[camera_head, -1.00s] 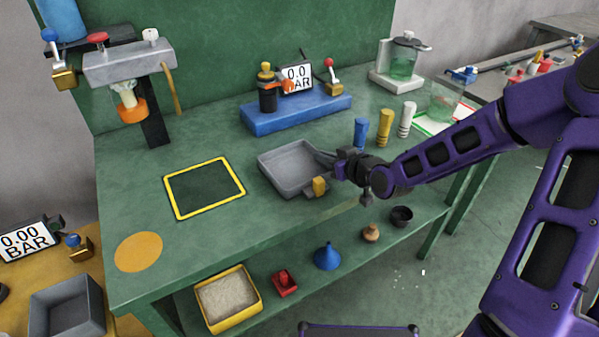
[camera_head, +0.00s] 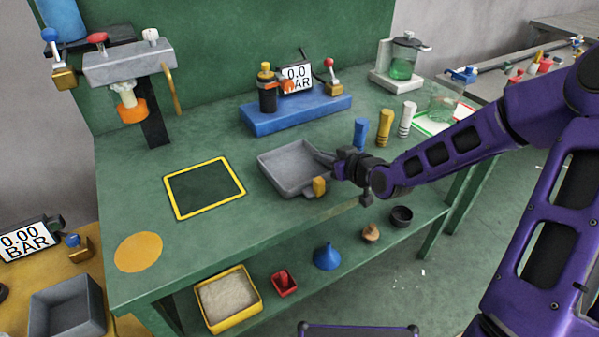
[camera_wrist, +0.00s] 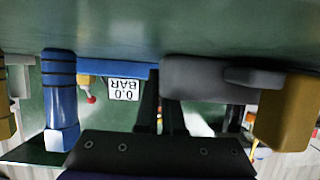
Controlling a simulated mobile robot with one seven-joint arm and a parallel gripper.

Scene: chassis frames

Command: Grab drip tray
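The drip tray is a shallow grey square tray (camera_head: 285,170) on the green bench, right of the yellow-framed dark square. A yellow block (camera_head: 319,186) is at its front right corner. My gripper (camera_head: 335,164) is at the tray's right side, very close to its edge. In the wrist view, which appears upside down, my two dark fingers (camera_wrist: 161,105) reach toward the tray's grey side (camera_wrist: 205,78), with only a narrow gap between them. I cannot tell whether they grip the tray. The yellow block also shows there (camera_wrist: 284,115).
Blue, yellow and white striped cylinders (camera_head: 384,128) stand behind my gripper. A blue base (camera_head: 296,113) with a gauge is behind the tray. The yellow-framed square (camera_head: 205,187) is empty. Another grey tray (camera_head: 67,307) sits on the yellow bench at lower left.

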